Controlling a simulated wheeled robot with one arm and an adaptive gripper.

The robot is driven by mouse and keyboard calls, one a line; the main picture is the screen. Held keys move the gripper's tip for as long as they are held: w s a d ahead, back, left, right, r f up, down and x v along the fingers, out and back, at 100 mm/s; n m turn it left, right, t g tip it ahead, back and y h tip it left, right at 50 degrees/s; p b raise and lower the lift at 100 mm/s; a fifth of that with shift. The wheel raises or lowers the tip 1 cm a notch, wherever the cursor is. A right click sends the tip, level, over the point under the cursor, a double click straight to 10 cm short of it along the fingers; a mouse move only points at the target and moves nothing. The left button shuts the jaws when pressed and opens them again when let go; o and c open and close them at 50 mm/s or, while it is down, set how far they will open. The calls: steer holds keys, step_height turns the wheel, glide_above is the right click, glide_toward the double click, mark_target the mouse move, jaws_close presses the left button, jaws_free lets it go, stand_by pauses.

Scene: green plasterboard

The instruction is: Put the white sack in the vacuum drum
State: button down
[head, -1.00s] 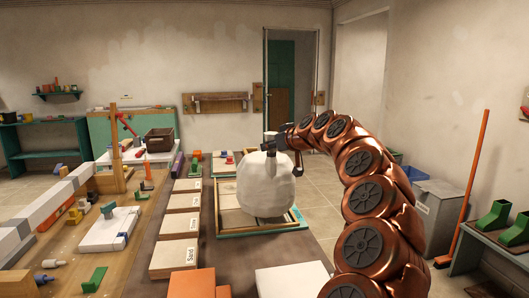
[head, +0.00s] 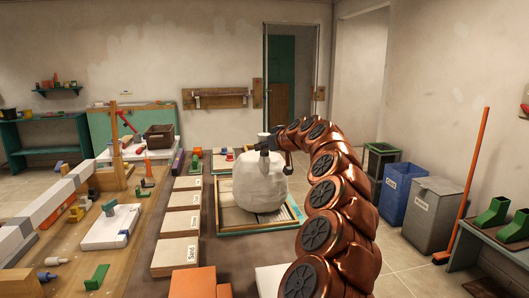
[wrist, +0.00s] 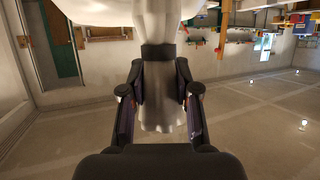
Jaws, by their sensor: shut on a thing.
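The white sack (head: 258,188) is large and rounded and hangs upright below my gripper (head: 266,146), over or in front of a shallow wooden tray (head: 262,228); whether it touches the tray is unclear. In the wrist view my gripper (wrist: 160,85) has its fingers on either side of the sack's narrow white neck (wrist: 161,115) and is shut on it. A blue bin (head: 397,194) and a grey bin (head: 429,215) stand on the floor at right, with labels too small to read. I cannot tell which container is the vacuum drum.
A green-framed bin (head: 378,163) stands behind the blue one. An orange-handled broom (head: 467,190) leans near a side bench with green boxes (head: 493,212). Labelled boards (head: 182,222) and a cluttered wooden bench (head: 60,255) fill the left. Floor right of the table is partly open.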

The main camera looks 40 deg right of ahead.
steer(key=shift+f, duration=1.2)
steer(key=c, duration=0.8)
jaws_free()
steer(key=shift+c, duration=0.2)
steer(key=shift+r, duration=0.2)
steer(key=b+v, duration=0.2)
steer(key=v, duration=1)
